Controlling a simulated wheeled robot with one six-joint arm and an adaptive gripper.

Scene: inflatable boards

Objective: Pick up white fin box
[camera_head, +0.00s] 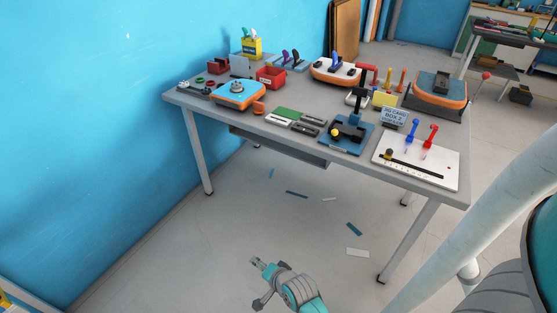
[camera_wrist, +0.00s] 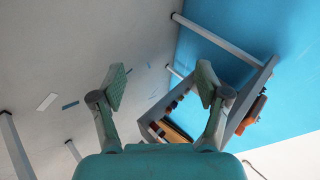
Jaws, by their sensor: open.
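A small white piece with a dark slot (camera_head: 279,119), which looks like the white fin box, lies flat near the front edge of the grey table (camera_head: 225,112), in front of a green piece (camera_head: 287,112). Similar dark pieces (camera_head: 306,128) lie to its right. My gripper (camera_head: 260,263) is low over the floor in front of the table, well apart from it. In the wrist view my gripper (camera_wrist: 161,86) has its fingers spread with nothing between them. I cannot make out the white piece in the wrist view.
A blue stand (camera_head: 345,136) and a white board with red and blue handles (camera_head: 432,158) occupy the table's right. An orange and blue board piece (camera_head: 238,95) and a red bin (camera_head: 271,76) stand left. Blue and white strips lie on the floor (camera_head: 357,252). A blue wall (camera_head: 90,110) borders the left.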

